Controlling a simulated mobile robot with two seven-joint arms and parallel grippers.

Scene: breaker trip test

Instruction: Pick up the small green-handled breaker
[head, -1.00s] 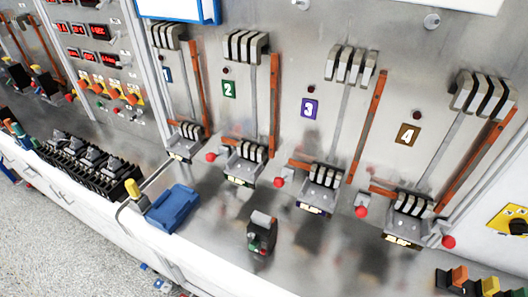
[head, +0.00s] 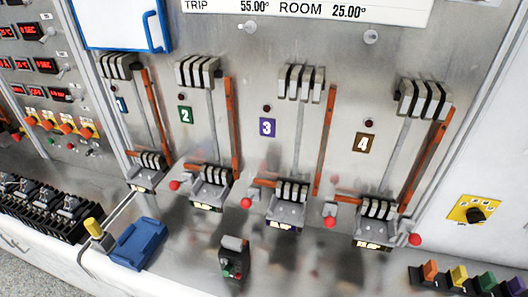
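A small black block with a green handle (head: 485,281) stands at the lower right corner, in a row of similar small blocks. An orange-handled one (head: 430,270) and a yellow-handled one (head: 458,275) are to its left, and a purple-handled one (head: 514,287) is to its right. The row is partly cut off by the bottom edge. Neither of my grippers shows in the head view.
Four numbered stations line the metal panel, each with a clamp base, such as the one at station 4 (head: 378,230). A blue tray-like object (head: 139,243) and a small black button box (head: 235,260) sit on the bench in front. A yellow switch plate (head: 474,212) is at right.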

